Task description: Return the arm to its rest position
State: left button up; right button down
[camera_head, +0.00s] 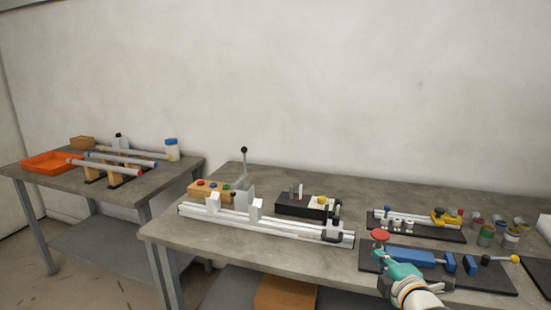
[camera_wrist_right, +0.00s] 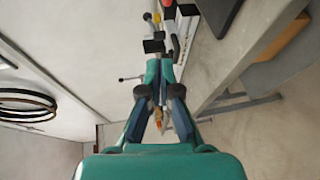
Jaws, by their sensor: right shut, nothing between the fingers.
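My right gripper (camera_head: 382,254), teal with a white and black wrist, shows at the lower right of the head view. It is in front of the dark fixture plate with blue blocks and looks raised over the bench's near side. In the right wrist view my right gripper (camera_wrist_right: 160,72) has its fingers together with nothing held between them. My left gripper is in neither view.
The grey bench (camera_head: 215,245) carries a white rail jig (camera_head: 270,224), a black block (camera_head: 300,207), a blue-block fixture (camera_head: 410,257), a red disc (camera_head: 380,235) and several small cans (camera_head: 487,234). A second table (camera_head: 150,184) with an orange tray (camera_head: 50,162) stands left.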

jog(key=s+a+f+m+g+p, duration=0.1)
jog(key=s+a+f+g+p, duration=0.2)
jog(key=f, duration=0.4)
jog(key=s+a+f+m+g+y+p, duration=0.1)
jog(key=s+f+g+p, duration=0.2)
jog(key=f, duration=0.4)
jog(key=s+a+f+m+g+p, duration=0.1)
jog(key=s+a+f+g+p, duration=0.15)
jog(key=s+f, duration=0.35)
jog(key=s+a+f+m+g, duration=0.1)
jog(key=s+f+m+g, duration=0.1)
jog(key=s+m, duration=0.4)
jog(key=s+a+f+m+g+y+p, duration=0.1)
jog(key=s+a+f+m+g, duration=0.1)
jog(key=s+f+m, duration=0.2)
jog(key=s+a+f+m+g+p, duration=0.1)
jog(key=s+a+f+m+g, duration=0.1)
jog(key=s+m, duration=0.6)
jog(key=s+f, duration=0.1)
jog(key=s, duration=0.1)
jog(key=shift+s+a+f+g+y, duration=0.15)
jog(key=shift+s+f+g+y, duration=0.2)
jog(key=shift+f+y, duration=0.05)
